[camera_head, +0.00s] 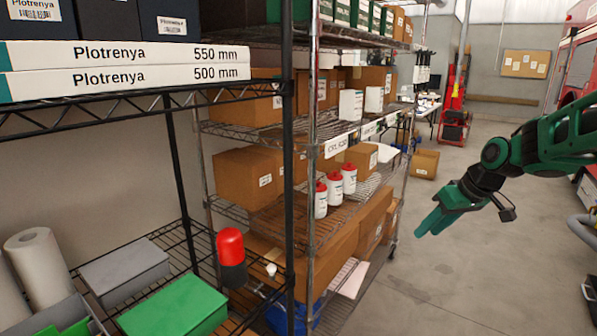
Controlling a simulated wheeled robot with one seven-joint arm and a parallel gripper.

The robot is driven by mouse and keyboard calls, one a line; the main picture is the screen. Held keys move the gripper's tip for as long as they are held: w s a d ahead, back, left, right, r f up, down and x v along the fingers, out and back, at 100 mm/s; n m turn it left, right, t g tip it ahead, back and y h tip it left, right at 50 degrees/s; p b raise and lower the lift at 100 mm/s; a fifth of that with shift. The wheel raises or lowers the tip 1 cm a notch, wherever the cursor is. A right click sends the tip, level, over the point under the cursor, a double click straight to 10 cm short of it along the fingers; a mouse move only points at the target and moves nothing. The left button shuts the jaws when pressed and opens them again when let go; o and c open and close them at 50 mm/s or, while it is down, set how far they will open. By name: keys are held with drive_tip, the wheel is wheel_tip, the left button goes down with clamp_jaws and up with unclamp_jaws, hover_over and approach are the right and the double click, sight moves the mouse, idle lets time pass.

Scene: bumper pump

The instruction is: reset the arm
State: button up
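My gripper (448,211) hangs at the end of my green and black arm (520,150), which reaches in from the right edge. It is over open floor, to the right of the shelving and apart from it. Its green fingers point down and left and look close together, seen from the side. I cannot tell whether there is a gap between them. Nothing shows held in it.
Wire shelves (265,132) with boxes fill the left and middle. White bottles with red caps (335,188) stand on a middle shelf. A red and black item (231,257) is at the near rack. A cardboard box (425,163) sits on the floor behind. The floor (440,275) below my gripper is clear.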

drive_tip(key=s+d+f+m+g+h, duration=0.1)
drive_tip(key=s+d+m, duration=0.1)
drive_tip(key=s, duration=1)
drive_tip(key=s+d+f+m+g+h, duration=0.1)
drive_tip(key=s+m, duration=0.3)
drive_tip(key=s, duration=0.8)
drive_tip(key=s+d+f+m+g, duration=0.1)
drive_tip(key=s+d+m, duration=0.3)
drive_tip(key=s, duration=0.8)
drive_tip(key=shift+f+g+h, duration=0.35)
drive_tip(key=shift+g+h, duration=0.05)
drive_tip(key=shift+g, duration=0.5)
drive_tip(key=shift+w+f, duration=0.25)
drive_tip(key=shift+w, duration=0.4)
